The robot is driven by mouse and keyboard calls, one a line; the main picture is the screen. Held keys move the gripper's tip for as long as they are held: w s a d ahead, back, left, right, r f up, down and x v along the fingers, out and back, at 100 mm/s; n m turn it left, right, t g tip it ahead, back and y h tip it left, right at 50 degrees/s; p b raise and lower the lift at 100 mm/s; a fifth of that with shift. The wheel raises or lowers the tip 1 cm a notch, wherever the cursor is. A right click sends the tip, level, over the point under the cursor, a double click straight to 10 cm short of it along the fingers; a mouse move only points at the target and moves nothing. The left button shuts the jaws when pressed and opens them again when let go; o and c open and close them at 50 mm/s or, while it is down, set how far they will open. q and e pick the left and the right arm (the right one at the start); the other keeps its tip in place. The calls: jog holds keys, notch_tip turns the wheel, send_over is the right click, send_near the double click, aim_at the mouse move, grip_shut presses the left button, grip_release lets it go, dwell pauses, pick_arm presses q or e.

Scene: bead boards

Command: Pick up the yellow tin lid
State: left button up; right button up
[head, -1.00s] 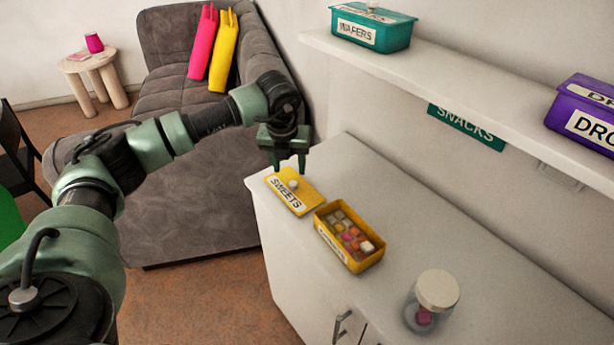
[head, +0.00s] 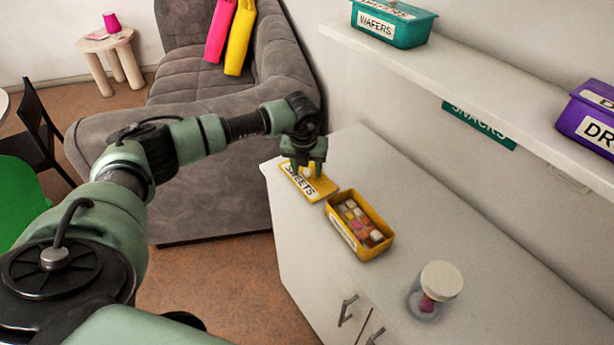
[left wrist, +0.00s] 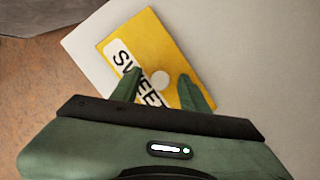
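The yellow tin lid (head: 318,186) lies flat on the white cabinet top near its far left end. It has a white label reading SWEETS and a pale round knob (left wrist: 160,79); the lid also fills the middle of the left wrist view (left wrist: 150,38). My left gripper (head: 306,173) is over the lid with its fingers pointing down. In the left wrist view its two fingers (left wrist: 160,88) are apart, one on each side of the knob, with a gap to it. My right gripper is not in view.
The open yellow tin (head: 377,248) with several sweets stands just beside the lid. A glass jar with a white lid (head: 441,280) stands nearer. A shelf above carries a teal WAFERS tin (head: 392,27) and a purple tin (head: 590,118). A grey sofa (head: 215,180) is behind the arm.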

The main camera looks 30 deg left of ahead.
pick_arm(q)
grip_shut()
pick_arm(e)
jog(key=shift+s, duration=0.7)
pick_arm(q)
jog(key=shift+r, duration=0.1)
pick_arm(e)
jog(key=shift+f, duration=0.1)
